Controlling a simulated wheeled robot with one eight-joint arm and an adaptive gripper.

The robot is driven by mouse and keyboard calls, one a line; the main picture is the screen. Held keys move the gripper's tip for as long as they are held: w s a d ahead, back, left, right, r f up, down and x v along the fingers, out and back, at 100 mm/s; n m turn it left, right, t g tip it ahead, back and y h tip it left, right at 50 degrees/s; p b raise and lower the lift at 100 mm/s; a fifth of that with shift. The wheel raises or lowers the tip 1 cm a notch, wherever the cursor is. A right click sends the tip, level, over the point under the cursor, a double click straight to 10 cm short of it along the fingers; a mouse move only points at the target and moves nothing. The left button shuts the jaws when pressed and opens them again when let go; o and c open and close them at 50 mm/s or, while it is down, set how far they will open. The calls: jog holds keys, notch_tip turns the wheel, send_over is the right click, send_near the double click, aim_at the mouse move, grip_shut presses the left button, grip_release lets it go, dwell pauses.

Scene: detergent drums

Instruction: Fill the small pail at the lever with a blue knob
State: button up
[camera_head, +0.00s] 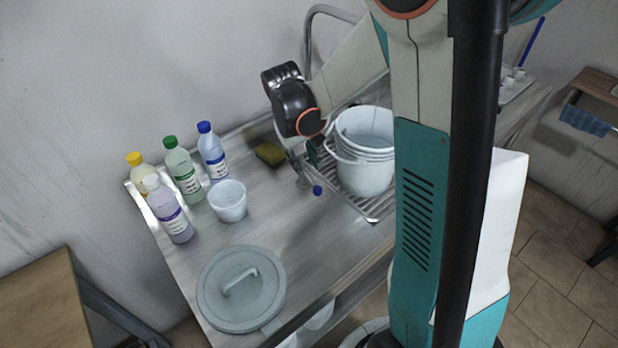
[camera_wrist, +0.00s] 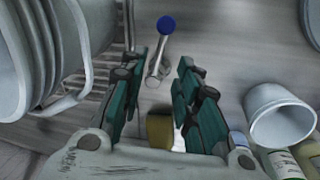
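The small white pail (camera_head: 228,204) stands upright on the counter beside the bottles; it also shows at the right of the wrist view (camera_wrist: 281,118). I cannot tell whether anything is in it. The lever's blue knob (camera_head: 317,190) sticks out over the counter left of the rack. In the wrist view the blue knob (camera_wrist: 166,24) tops a short metal lever (camera_wrist: 157,62). My gripper (camera_head: 303,172) is at the lever. Its two green-and-black fingers are apart, and in the wrist view (camera_wrist: 163,62) the lever appears between their tips. I cannot tell whether they touch it.
Stacked white buckets (camera_head: 364,172) stand on a wire rack (camera_head: 376,208) close right of my gripper. A yellow-green sponge (camera_head: 269,153) lies behind left. Several bottles (camera_head: 187,172) stand around the pail. A round grey lid (camera_head: 262,306) lies at the front. A curved pipe (camera_head: 309,30) rises behind.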

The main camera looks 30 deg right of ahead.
aim_at(311, 180)
jog(key=f, duration=0.3)
jog(key=d+f+b, duration=0.1)
jog(key=f, duration=0.2)
jog(key=shift+d+f+b, duration=0.15)
jog(key=shift+f+b, duration=0.05)
jog(key=shift+b, duration=0.1)
grip_shut()
